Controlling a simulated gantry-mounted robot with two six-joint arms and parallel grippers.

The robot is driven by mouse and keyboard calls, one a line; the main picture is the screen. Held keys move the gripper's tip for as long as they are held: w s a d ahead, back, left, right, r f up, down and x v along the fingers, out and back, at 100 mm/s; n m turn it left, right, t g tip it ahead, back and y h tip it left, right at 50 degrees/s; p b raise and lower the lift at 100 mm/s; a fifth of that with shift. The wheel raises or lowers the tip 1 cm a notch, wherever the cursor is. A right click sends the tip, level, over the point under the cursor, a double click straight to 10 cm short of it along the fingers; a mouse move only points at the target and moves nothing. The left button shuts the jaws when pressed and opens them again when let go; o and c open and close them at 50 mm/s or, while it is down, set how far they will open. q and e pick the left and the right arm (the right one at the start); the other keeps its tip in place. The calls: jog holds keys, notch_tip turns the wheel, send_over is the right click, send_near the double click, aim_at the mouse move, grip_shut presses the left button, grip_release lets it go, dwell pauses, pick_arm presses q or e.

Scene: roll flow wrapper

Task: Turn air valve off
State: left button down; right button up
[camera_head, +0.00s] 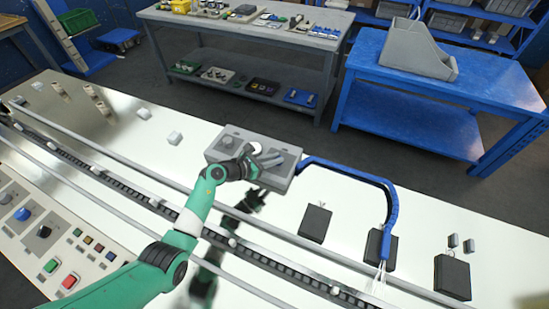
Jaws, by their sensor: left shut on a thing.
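The grey air valve box (284,180) stands on the shiny white machine top, just behind the conveyor. A dark round knob (227,141) shows on the left part of its top. My left gripper (270,160) reaches over the box and is shut on the air valve at its right part; the gripper hides most of the handle. A blue hose (350,172) leaves the box's right side and bends down to a black block (374,244). Thin white streaks like an air jet (381,272) show below the hose's end. My right gripper is out of view.
A chain conveyor with grey rails (300,241) runs across the front of the machine. A control panel with coloured buttons (68,281) is at lower left. Black blocks (315,222) stand right of the box. A grey bench (330,60) and a blue table (385,85) are behind.

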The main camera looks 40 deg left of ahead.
pick_arm(q)
jog(key=n+y+p, duration=0.1)
jog(key=p, duration=0.2)
jog(key=n+y+p, duration=0.2)
jog(key=p, duration=0.2)
jog(key=d+r+n+y+p, duration=0.1)
jog(key=y+p, duration=0.1)
jog(key=p, duration=0.2)
jog(key=shift+w+f+n+g+y+p, duration=0.15)
jog(key=shift+n+g+y+p, duration=0.15)
jog(key=shift+n+y+p, duration=0.3)
jog(key=shift+w+f+n+y, duration=0.1)
jog(key=shift+f+n+y, duration=0.05)
jog(key=shift+n+y, duration=0.3)
jog(key=shift+d+f+n+g+y+b, duration=0.15)
jog(key=shift+n+g+y+b, duration=0.15)
jog(key=shift+n+y+b, duration=0.2)
jog(key=n+g+y+b, duration=0.2)
jog(key=n+y+b, duration=0.1)
jog(key=b, duration=0.1)
jog(key=shift+f+n+y+b, duration=0.15)
jog(key=shift+n+y+b, duration=0.1)
jog(key=shift+n+b, duration=0.1)
jog(key=shift+r+n+g+y+b, duration=0.2)
jog(key=shift+n+g+y+b, duration=0.4)
jog(key=shift+g+b, duration=0.2)
jog(key=c, duration=0.9)
grip_release()
